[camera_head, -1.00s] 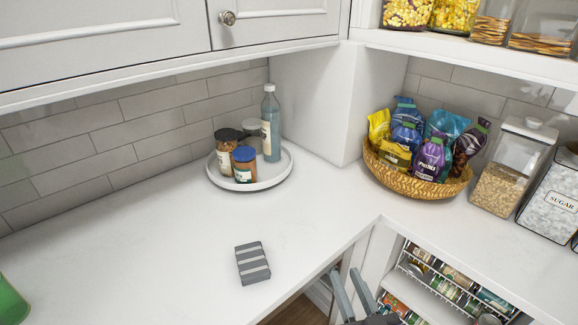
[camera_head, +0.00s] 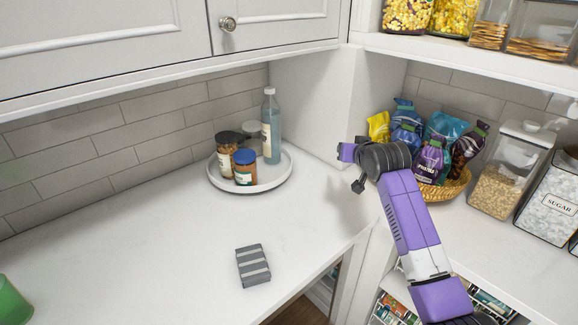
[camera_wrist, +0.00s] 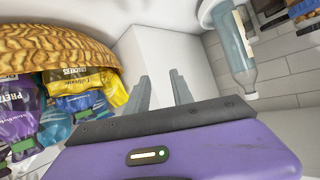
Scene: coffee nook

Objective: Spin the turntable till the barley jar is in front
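The turntable (camera_head: 272,183) is a white round tray on the counter by the corner. On it stand a dark-lidded jar with brown contents (camera_head: 226,157) at left, a blue-lidded jar (camera_head: 245,169) at the front, a grey-lidded jar (camera_head: 252,133) behind, and a bottle of bluish liquid (camera_head: 271,125) at the back right. Labels are too small to read, so I cannot tell which is barley. My gripper (camera_wrist: 162,90) is open and empty, its two fingers apart. In the head view it is right of the turntable, above the counter; its fingertips are not clear there.
A wicker basket (camera_head: 450,188) of snack bags stands close behind my arm. A clear canister (camera_head: 507,175) and a sugar bin (camera_head: 550,190) are farther right. A grey striped block (camera_head: 253,266) lies on the front counter. Upper cabinets overhang the turntable. The left counter is mostly clear.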

